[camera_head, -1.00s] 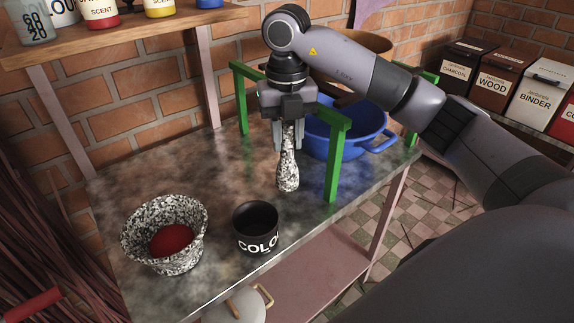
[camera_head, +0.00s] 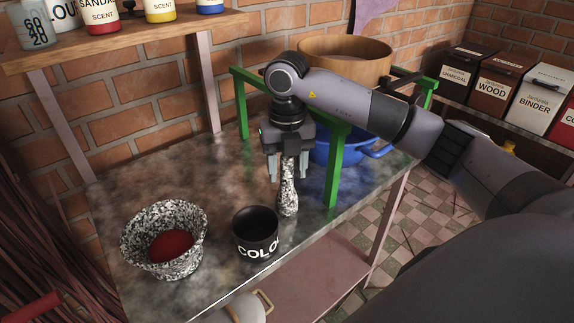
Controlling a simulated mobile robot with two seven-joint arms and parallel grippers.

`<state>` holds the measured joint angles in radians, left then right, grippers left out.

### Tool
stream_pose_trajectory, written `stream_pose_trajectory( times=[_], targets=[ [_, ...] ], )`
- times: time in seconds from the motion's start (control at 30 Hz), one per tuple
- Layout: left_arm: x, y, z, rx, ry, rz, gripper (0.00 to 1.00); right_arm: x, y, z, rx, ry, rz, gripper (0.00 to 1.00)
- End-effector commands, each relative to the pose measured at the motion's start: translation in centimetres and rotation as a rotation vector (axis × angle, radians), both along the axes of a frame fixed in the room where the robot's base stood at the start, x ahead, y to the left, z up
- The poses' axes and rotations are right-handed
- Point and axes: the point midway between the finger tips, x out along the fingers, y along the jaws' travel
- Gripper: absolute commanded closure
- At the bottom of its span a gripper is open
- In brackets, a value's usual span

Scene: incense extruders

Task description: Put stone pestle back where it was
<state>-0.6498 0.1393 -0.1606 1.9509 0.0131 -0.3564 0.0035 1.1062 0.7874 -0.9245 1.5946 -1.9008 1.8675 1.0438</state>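The stone pestle (camera_head: 288,197) is black-and-white speckled and stands upright on the dark tabletop (camera_head: 200,178), its upper end between the fingers of my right gripper (camera_head: 288,167). The fingers stand apart on either side of the pestle, with a gap visible, so the gripper looks open around it. The speckled stone mortar (camera_head: 135,243) sits at the front left with red material (camera_head: 171,246) in it. My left gripper is not in view.
A black cup (camera_head: 256,240) marked "COLO" stands between mortar and pestle. A green frame (camera_head: 334,175) with a wooden bowl (camera_head: 345,55) on top stands close right of the pestle, a blue basin (camera_head: 340,148) beneath. A shelf (camera_head: 125,37) holds bottles at upper left.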

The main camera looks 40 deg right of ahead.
Motion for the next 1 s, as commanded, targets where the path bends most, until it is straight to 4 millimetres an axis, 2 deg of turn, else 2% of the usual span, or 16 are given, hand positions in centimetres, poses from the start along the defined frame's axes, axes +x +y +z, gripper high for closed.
stream_pose_trajectory(
  times=[0.27,0.43,0.57,0.8,1.0],
  targets=[
    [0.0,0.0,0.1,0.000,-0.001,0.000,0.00,0.0,0.0,0.1,0.000,0.000,0.000,0.45],
    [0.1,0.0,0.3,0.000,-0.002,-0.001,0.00,0.1,0.0,1.1,0.001,-0.004,-0.001,0.45],
    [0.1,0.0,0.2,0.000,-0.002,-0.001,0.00,0.1,0.0,3.6,0.001,-0.006,0.001,0.45],
    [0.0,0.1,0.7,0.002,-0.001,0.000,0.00,0.1,0.0,9.1,-0.001,-0.005,-0.001,0.45],
    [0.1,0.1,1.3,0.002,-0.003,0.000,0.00,0.1,0.0,11.5,-0.001,-0.003,-0.002,0.45]
  ],
)
